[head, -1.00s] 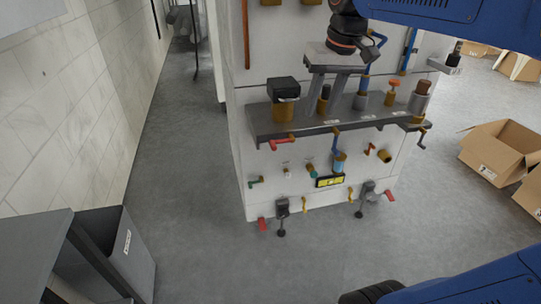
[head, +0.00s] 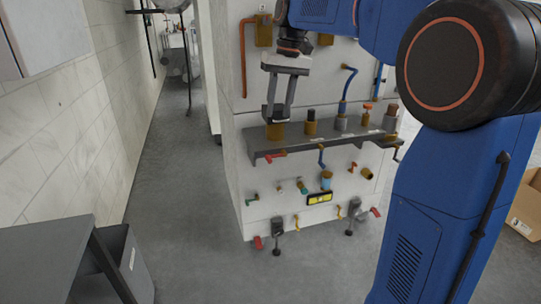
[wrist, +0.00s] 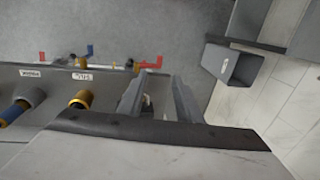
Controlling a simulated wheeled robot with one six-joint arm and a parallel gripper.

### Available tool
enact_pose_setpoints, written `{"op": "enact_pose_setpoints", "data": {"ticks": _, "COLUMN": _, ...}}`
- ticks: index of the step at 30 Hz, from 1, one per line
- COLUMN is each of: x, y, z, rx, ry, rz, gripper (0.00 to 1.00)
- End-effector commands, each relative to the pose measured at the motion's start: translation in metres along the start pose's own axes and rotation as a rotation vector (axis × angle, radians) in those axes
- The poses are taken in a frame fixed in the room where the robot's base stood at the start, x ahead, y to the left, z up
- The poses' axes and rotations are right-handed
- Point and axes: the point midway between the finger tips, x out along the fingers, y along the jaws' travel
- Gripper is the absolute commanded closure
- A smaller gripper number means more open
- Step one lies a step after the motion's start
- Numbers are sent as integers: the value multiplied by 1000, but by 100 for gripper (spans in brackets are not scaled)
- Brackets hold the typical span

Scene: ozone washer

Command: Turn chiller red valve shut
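A red valve handle (head: 276,156) projects under the front left of the shelf; it also shows in the wrist view (wrist: 151,63), past the fingertips. Other red handles sit at the panel's lower left (head: 258,242) and lower right (head: 375,211). I cannot read which belongs to the chiller. My gripper (head: 279,110) points down over the shelf's left end, above and behind the upper red handle, apart from it. Its fingers (wrist: 158,85) stand apart in the wrist view. A dark-topped brass fitting (head: 276,131) is below or between them; contact is unclear.
The grey shelf (head: 300,141) carries several brass and grey fittings and juts from the white panel (head: 243,180). Blue and yellow handles hang close by. A grey bin (head: 128,265) stands at lower left, a cardboard box (head: 526,209) at right. The floor left of the panel is clear.

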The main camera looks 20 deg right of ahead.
Motion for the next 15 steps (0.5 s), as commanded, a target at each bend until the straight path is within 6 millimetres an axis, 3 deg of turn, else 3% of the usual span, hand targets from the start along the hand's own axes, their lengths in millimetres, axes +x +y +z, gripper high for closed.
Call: {"op": "enact_pose_setpoints", "data": {"ticks": 15, "x": 92, "y": 0, "z": 1, "rx": 0, "ry": -3, "rz": 0, "gripper": 68}}
